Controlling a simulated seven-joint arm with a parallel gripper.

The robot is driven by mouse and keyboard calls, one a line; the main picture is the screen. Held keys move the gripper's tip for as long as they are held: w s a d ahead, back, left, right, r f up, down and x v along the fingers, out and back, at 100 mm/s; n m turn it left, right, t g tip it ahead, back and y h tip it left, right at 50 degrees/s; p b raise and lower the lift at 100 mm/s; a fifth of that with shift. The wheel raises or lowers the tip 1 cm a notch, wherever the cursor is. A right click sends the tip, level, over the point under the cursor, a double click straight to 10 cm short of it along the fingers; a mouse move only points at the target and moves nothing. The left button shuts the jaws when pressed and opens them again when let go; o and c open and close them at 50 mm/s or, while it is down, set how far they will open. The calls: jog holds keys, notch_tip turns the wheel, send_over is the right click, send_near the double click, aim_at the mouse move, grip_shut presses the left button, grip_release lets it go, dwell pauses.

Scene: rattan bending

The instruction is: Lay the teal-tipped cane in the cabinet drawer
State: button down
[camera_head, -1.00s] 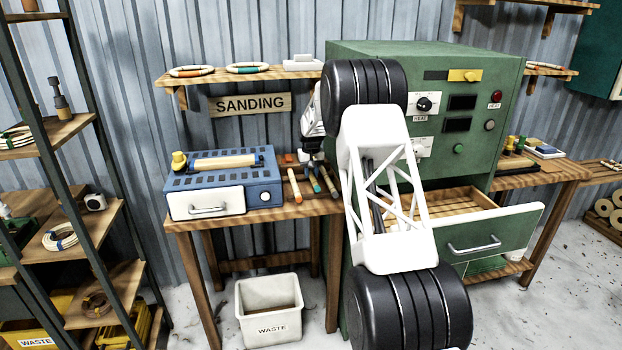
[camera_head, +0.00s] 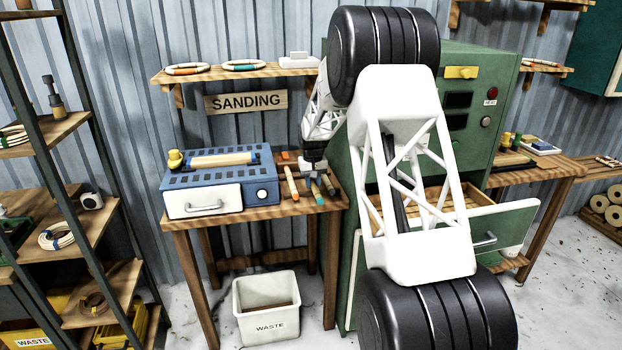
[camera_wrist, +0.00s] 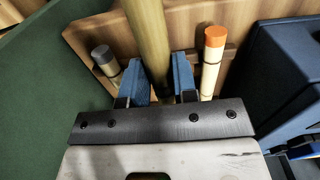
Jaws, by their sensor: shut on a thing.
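My gripper (camera_wrist: 160,78) is shut on a tan cane (camera_wrist: 148,35), with one blue finger on each side of it. In the head view my gripper (camera_head: 312,168) is over the canes on the wooden bench, beside the blue sander box. The teal-tipped cane (camera_head: 317,193) lies under it, between the orange-tipped cane (camera_head: 292,184) and the grey-tipped cane (camera_head: 329,184). The held cane's tip is out of the wrist view; its middle place fits the teal-tipped one. I cannot tell whether it is lifted. The green cabinet's drawer (camera_head: 508,222) stands open, partly hidden by my arm.
The blue sander box (camera_head: 222,184) stands close left of the canes; its side shows in the wrist view (camera_wrist: 280,75). The green cabinet (camera_head: 480,75) rises to the right. A white waste bin (camera_head: 267,318) stands on the floor below the bench.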

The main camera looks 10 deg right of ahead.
aim_at(316, 188)
jog(key=shift+s+a+r, duration=0.1)
jog(key=shift+s+r, duration=0.05)
jog(key=shift+s, duration=1.95)
jog(key=shift+s+d+m, duration=0.2)
jog(key=shift+s+m, duration=0.1)
jog(key=shift+s, duration=0.1)
jog(key=s+d+m, duration=0.8)
jog(key=s+m, duration=0.4)
jog(key=s, duration=0.1)
jog(key=d+f+m, duration=0.2)
jog(key=d+m, duration=0.3)
jog(key=d, duration=2.5)
jog(key=shift+w+d+f, duration=0.2)
jog(key=shift+w+d, duration=0.05)
jog(key=shift+w, duration=0.1)
jog(key=shift+f, duration=3.15)
